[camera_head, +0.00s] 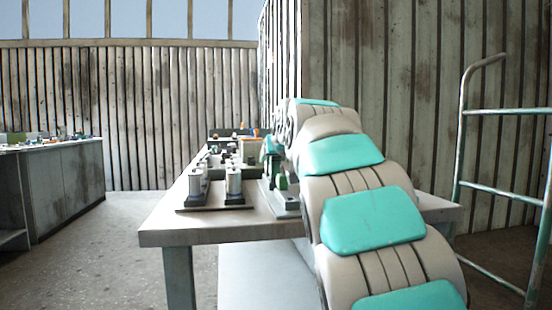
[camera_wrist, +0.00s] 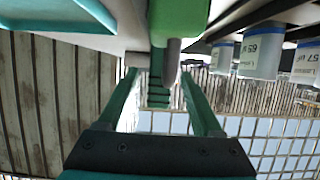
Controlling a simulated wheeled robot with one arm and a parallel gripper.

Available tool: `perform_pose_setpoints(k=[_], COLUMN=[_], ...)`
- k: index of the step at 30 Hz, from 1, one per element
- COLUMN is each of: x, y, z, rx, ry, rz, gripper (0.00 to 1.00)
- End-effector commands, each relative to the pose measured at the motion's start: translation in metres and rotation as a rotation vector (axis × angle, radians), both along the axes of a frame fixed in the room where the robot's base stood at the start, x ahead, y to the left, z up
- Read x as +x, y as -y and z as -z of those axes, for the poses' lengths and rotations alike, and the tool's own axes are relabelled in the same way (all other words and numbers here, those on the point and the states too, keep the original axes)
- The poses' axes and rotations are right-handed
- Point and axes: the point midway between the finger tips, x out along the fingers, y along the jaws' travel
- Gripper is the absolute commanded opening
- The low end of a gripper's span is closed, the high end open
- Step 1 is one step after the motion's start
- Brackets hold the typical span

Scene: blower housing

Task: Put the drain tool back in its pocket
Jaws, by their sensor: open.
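My gripper (camera_wrist: 158,80) is open in the wrist view, its two long green fingers apart. A green piece with a grey cylindrical part (camera_wrist: 172,60) lies at and between the fingertips. It may be the drain tool, but I cannot tell for sure, nor whether the fingers touch it. In the head view a small green upright thing (camera_head: 282,182) stands on a pale base (camera_head: 284,204) at the table's right part, close to my arm. My gripper's tips are mostly hidden behind my arm there. I cannot make out the pocket.
The table (camera_head: 215,230) carries a dark tray (camera_head: 215,207) with white cylinders (camera_head: 234,181); labelled cylinders (camera_wrist: 258,50) hang inverted in the wrist view. More parts and a dark bin (camera_head: 228,134) stand behind. A metal rail (camera_head: 500,110) is right, a bench (camera_head: 62,185) left.

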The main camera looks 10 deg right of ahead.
Motion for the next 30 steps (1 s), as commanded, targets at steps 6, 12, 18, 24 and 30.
perform_pose_setpoints(k=[6, 12, 18, 24, 30], x=[0.0, -0.01, -0.033, -0.061, -0.072], y=[0.0, 0.0, -0.001, -0.001, 0.0], z=[0.0, -0.005, -0.014, -0.026, -0.03], rx=[0.0, 0.0, -0.001, 0.0, 0.001], ry=[0.0, 0.002, 0.002, 0.003, 0.0], rz=[0.0, 0.0, 0.0, 0.0, 0.0], gripper=[0.67, 0.67, 0.67, 0.67, 0.67])
